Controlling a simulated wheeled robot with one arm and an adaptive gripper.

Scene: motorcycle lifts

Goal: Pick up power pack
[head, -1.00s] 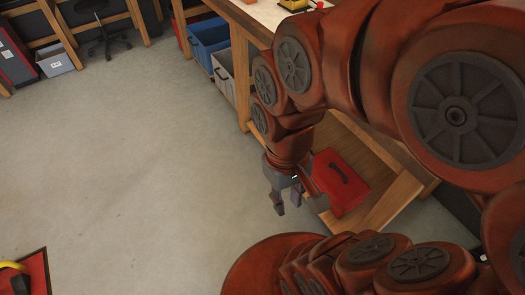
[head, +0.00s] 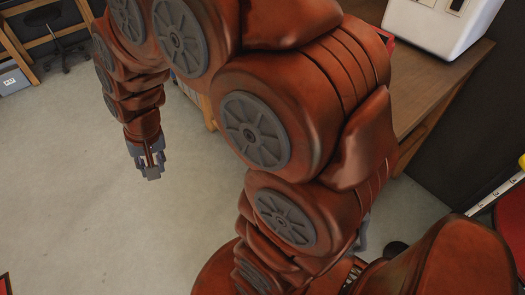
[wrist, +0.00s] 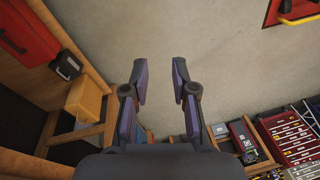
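My gripper (head: 151,168) points down over the concrete floor in the head view, left of my raised arm. In the wrist view my gripper (wrist: 160,82) has its two fingers apart, with only bare floor between them. I cannot tell for certain which thing is the power pack. A yellow box (wrist: 86,100) stands on wood to the left of the fingers in the wrist view, with a small black object (wrist: 66,66) beside it. A dark red and black item (wrist: 243,140) lies at the lower right. None of these touches the fingers.
A red case (wrist: 26,30) is at the upper left of the wrist view. A white machine (head: 432,25) stands on a wooden bench (head: 440,90). Open floor (head: 60,190) lies left of my arm.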

